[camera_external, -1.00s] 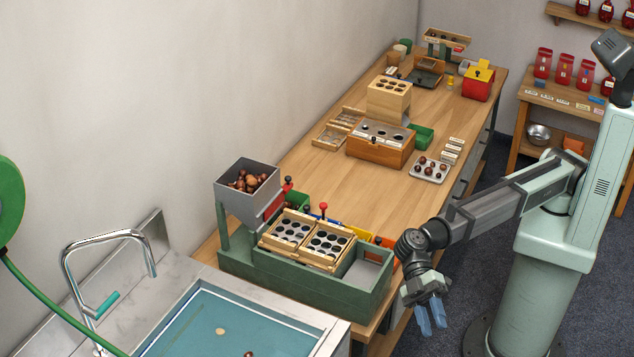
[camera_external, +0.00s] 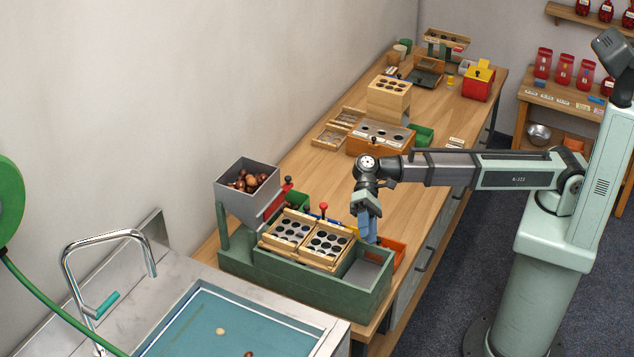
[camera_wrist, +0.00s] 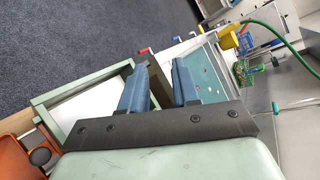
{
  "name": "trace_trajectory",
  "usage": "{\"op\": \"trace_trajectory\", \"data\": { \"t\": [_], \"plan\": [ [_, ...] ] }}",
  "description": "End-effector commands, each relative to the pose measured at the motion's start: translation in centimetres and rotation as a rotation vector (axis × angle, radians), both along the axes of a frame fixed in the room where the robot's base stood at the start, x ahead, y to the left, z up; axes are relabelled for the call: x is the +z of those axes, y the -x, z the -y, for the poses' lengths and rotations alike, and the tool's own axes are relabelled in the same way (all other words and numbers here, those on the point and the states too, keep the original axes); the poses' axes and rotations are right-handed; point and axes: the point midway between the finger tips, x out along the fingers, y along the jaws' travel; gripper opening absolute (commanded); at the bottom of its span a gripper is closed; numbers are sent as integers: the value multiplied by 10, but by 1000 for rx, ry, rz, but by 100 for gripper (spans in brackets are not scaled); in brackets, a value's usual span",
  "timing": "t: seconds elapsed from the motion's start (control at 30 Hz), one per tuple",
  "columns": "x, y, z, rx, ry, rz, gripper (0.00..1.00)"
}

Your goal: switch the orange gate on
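An orange part (camera_external: 397,247), which I take to be the orange gate, is behind the right end of the green tray unit (camera_external: 335,283). My gripper partly hides it in the external view. In the wrist view an orange piece (camera_wrist: 16,158) with a dark round knob (camera_wrist: 40,156) shows at the lower left edge, to the left of my fingers. Whether the gate is on or off I cannot tell. My gripper (camera_external: 368,235) points down just left of the orange part.
Two wooden frames with round holes (camera_external: 325,246) lie on the green unit. A red-knobbed lever (camera_external: 323,207) stands behind them. A grey hopper (camera_external: 232,203) of chestnuts is at the left. A sink (camera_external: 255,312) lies in front. The aisle floor at right is clear.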

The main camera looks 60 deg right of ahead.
Motion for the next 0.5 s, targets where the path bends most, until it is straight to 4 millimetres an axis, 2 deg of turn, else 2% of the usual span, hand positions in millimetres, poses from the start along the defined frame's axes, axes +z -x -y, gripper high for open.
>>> {"op": "trace_trajectory", "data": {
  "t": [0.03, 0.1, 0.3, 0.5],
  "plan": [
    [-7, -9, 24, -41, 37, -62, 31],
    [-15, -20, 51, -91, 89, -154, 31],
    [-35, -44, 129, -235, 229, -423, 31],
    [-52, -55, 196, -360, 341, -664, 31]
  ]
}}
